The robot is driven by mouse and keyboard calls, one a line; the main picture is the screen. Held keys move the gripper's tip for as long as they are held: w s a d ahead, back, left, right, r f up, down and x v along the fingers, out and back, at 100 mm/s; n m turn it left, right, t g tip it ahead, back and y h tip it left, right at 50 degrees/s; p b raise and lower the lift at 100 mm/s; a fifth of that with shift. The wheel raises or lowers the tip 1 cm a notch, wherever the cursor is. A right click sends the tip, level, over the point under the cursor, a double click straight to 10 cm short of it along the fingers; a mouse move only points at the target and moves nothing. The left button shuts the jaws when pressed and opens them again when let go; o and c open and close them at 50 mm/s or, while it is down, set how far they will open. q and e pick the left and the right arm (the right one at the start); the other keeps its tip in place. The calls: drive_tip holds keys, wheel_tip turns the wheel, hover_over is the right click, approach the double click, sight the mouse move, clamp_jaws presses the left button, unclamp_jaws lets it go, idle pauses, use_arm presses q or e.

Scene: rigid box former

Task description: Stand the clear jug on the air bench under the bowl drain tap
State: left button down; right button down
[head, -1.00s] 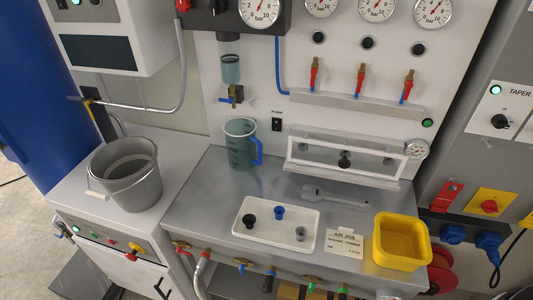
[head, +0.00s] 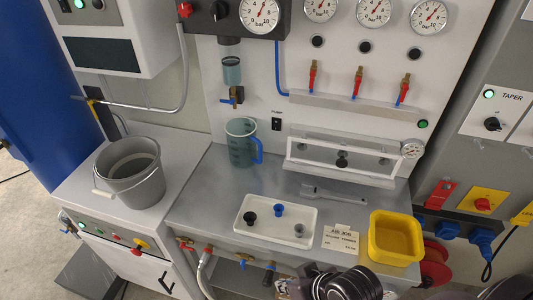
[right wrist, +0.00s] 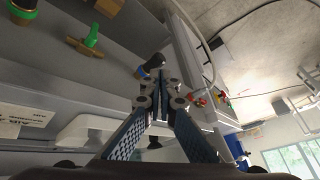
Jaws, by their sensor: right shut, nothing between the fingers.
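The clear jug (head: 240,150), greenish with a blue handle on its right, stands upright near the back of the grey air bench (head: 202,195). The bowl drain tap (head: 232,99), with a blue lever, hangs under the clear bowl (head: 231,71) on the panel. The jug is just below the tap in the picture; I cannot tell if it is exactly beneath. My right gripper (right wrist: 157,97) is shut and empty. In the head view its arm shows at the bottom, by the bench's front edge, well away from the jug. My left gripper is not in view.
A white tray (head: 250,231) with small fittings, a card (head: 341,241) and a yellow bin (head: 395,238) occupy the bench front. A grey tool (head: 335,194) lies behind them. A grey bucket (head: 135,180) stands left. Taps and hoses line the front edge.

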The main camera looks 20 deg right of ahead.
drive_tip(key=w+a+r+m+t+y, duration=0.2)
drive_tip(key=w+a+r+m+t, duration=0.15)
drive_tip(key=w+r+t, duration=0.35)
drive_tip(key=w+a+r+m+t+y, duration=0.25)
drive_tip(key=w+r+m, duration=0.2)
drive_tip(key=w, duration=0.35)
drive_tip(key=w+d+m+t+h, duration=0.3)
drive_tip(key=w+d+m+h, duration=0.3)
drive_tip(key=d+m+h, duration=0.7)
drive_tip(key=w+m+y+p, duration=0.1)
drive_tip(key=w, duration=1.2)
drive_tip(key=shift+f, duration=0.15)
drive_tip(key=shift+g+y, duration=0.25)
